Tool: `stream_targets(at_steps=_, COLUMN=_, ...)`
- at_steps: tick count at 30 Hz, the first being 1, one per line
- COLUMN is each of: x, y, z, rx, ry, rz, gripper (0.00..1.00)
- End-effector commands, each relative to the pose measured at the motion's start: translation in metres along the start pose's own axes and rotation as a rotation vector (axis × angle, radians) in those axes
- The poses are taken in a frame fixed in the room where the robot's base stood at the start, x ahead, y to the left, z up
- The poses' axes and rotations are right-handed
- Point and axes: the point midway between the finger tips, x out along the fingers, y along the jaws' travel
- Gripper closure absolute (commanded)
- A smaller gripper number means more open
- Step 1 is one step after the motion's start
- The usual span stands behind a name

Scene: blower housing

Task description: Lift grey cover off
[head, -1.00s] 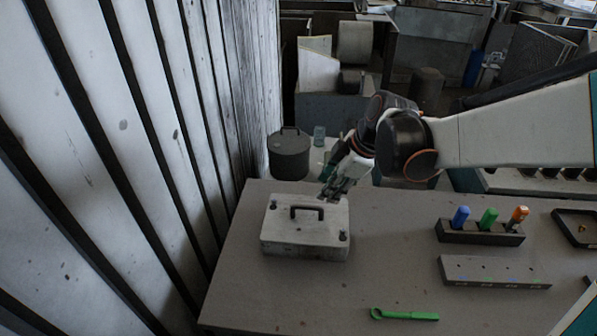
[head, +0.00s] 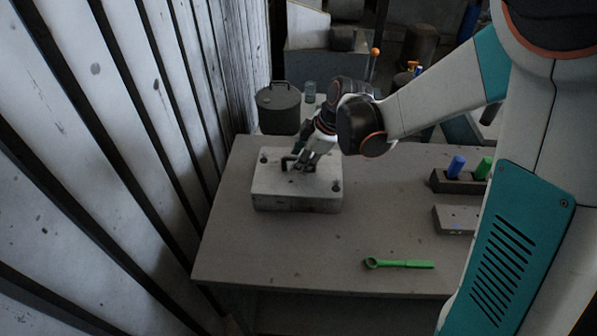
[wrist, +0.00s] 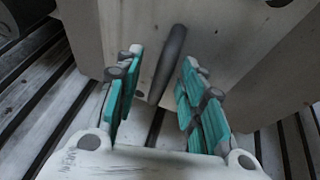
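The cover sits flat and level. What lies under it is hidden.
A green wrench (head: 400,264) lies on the workbench (head: 290,245) in front. A dark holder with blue (head: 456,166) and green (head: 484,167) handled tools is to the right, above a grey block (head: 455,219). A dark lidded pot (head: 278,108) stands behind. A slatted wall is left.

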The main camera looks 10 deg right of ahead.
Motion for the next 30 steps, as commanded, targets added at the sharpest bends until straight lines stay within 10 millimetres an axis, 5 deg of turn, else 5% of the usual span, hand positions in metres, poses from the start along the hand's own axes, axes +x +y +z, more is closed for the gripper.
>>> stream_targets(at_steps=8, x=0.006, y=0.0, z=0.0, rx=0.0, ry=0.0, rz=0.0, gripper=0.63)
stream_targets(at_steps=13, x=0.006, y=0.0, z=0.0, rx=0.0, ry=0.0, rz=0.0, gripper=1.0)
stream_targets(at_steps=30, x=-0.005, y=0.002, z=-0.005, rx=0.0, ry=0.0, rz=0.0, gripper=1.0)
